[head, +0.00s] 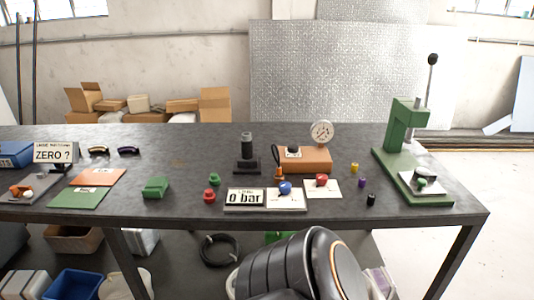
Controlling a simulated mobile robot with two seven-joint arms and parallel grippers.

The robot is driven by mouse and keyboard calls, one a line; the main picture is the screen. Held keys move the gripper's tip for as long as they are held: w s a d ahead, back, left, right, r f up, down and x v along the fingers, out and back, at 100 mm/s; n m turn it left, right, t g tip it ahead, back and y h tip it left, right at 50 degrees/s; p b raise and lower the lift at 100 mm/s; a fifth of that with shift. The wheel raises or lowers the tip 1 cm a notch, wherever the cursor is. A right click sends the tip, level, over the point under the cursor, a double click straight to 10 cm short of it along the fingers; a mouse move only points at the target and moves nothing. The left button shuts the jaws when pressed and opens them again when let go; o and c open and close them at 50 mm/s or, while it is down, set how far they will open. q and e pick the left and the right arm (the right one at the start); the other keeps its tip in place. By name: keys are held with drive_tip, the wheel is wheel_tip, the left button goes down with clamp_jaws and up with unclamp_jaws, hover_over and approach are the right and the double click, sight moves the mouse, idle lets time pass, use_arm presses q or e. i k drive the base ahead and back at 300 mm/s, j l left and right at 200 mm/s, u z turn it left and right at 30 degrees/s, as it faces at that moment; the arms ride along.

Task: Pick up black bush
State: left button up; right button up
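The black bush (371,200) is a small dark cylinder standing on the dark table (420,225) at the right, near the front edge. A purple bush (362,183) stands just behind it, and a yellow bush (354,167) stands farther back. The black bush is apart from both and nothing covers it. Neither of my grippers shows in the head view.
A green lever press (396,150) stands right of the bushes. Left of them are a white card with a red part (322,181), a brown gauge block (308,160), and a "0 bar" sign (245,197). The table around the black bush is bare.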

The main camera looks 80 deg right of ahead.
sight(372, 199)
drive_tip(key=z, duration=3.3)
